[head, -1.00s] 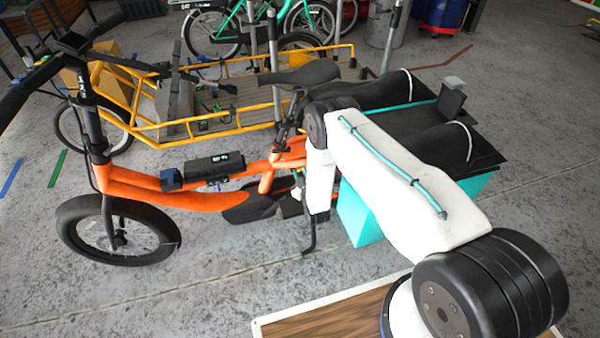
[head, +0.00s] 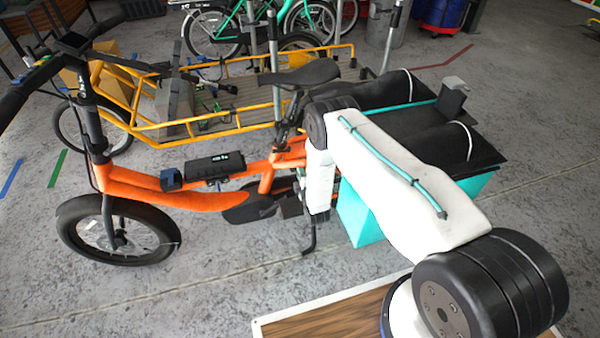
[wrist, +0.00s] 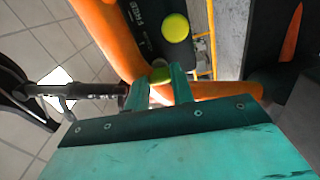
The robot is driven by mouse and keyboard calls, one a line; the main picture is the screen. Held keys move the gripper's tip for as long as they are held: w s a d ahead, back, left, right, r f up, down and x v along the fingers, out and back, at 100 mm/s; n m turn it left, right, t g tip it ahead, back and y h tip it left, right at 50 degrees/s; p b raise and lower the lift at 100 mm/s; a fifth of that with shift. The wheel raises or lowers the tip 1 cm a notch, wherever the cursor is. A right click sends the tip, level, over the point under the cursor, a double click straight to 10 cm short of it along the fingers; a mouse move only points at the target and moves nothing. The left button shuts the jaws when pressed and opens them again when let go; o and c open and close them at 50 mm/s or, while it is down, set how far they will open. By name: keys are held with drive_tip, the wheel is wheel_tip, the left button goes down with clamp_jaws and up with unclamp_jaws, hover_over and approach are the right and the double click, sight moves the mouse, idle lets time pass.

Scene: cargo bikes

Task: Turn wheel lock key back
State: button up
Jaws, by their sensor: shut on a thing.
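In the wrist view, my teal gripper (wrist: 160,85) reaches up towards the orange bike's frame. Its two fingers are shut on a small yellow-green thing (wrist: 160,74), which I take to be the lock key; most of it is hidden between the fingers. The lock body and the key's angle cannot be made out. In the head view, the orange cargo bike (head: 190,196) stands upright across the middle. My white arm reaches over its rear, and my gripper is hidden there.
In the wrist view, a yellow-green ball shape (wrist: 176,27) shows on a dark part with white lettering, just beyond the fingers. A teal box (head: 362,215) hangs at the bike's rear. A yellow-railed cargo bike (head: 230,125) stands behind. The floor at front left is clear.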

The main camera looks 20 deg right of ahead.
drive_tip(key=shift+n, duration=0.7)
drive_tip(key=o, duration=1)
drive_tip(key=s, duration=0.8)
